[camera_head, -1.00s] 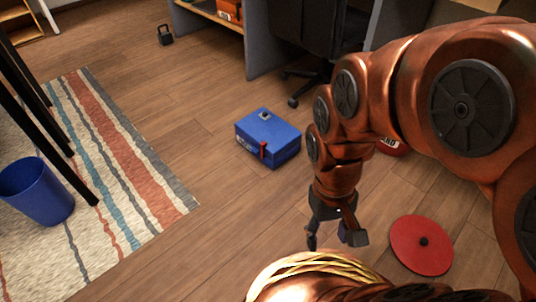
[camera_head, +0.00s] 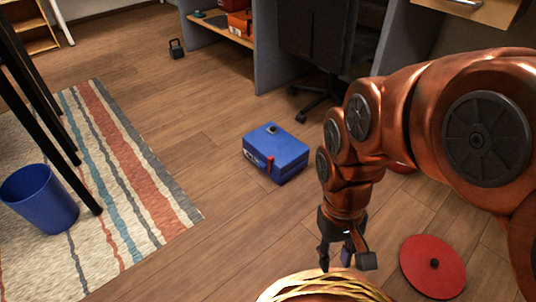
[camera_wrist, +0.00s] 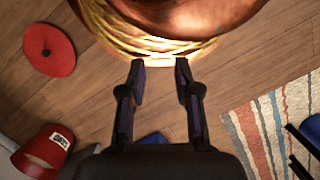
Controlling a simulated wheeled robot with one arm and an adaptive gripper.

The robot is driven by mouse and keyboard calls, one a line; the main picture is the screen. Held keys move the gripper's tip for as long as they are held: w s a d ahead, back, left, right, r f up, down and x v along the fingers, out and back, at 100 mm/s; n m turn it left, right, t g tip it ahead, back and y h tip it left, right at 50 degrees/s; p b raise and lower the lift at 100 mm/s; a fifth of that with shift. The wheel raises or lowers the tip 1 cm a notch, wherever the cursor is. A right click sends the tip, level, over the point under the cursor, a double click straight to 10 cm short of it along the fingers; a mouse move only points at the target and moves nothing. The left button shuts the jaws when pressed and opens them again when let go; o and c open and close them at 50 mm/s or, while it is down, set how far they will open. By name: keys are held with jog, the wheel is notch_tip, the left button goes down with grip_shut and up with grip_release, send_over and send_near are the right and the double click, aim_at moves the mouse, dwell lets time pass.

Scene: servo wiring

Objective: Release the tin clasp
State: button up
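A blue tin box (camera_head: 285,158) sits on the wood floor near the middle of the head view. A red clasp (camera_head: 270,166) is on its front side, with a pale label beside it. A small dark-and-grey piece (camera_head: 271,128) is on its top. My gripper (camera_head: 346,262) points down, to the right of and nearer than the box, apart from it. In the wrist view my gripper (camera_wrist: 160,75) has its two fingers spread with nothing between them. A bit of blue (camera_wrist: 152,139) shows behind the gripper there, mostly hidden; it may be the box.
A red round lid (camera_head: 433,265) lies on the floor at right. A red labelled tin (camera_wrist: 45,150) shows in the wrist view. A blue bin (camera_head: 40,198) stands on the striped rug (camera_head: 135,185). A black kettlebell (camera_head: 176,50) and office chair are behind. Floor around the box is clear.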

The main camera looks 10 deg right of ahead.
jog(key=shift+g+h, duration=0.3)
jog(key=r+p, duration=0.3)
jog(key=s+d+r+p, duration=0.1)
jog(key=r+p, duration=0.1)
jog(key=r, duration=0.1)
jog(key=r+p, duration=0.3)
jog(key=shift+s+d+r+p, duration=0.2)
jog(key=shift+d+r+p, duration=0.15)
jog(key=shift+d, duration=0.05)
grip_shut()
jog(key=a+r+p, duration=0.1)
jog(key=s+a+r+p, duration=0.1)
jog(key=shift+s+r+y, duration=0.1)
jog(key=shift+r+y, duration=0.3)
jog(key=shift+a, duration=0.1)
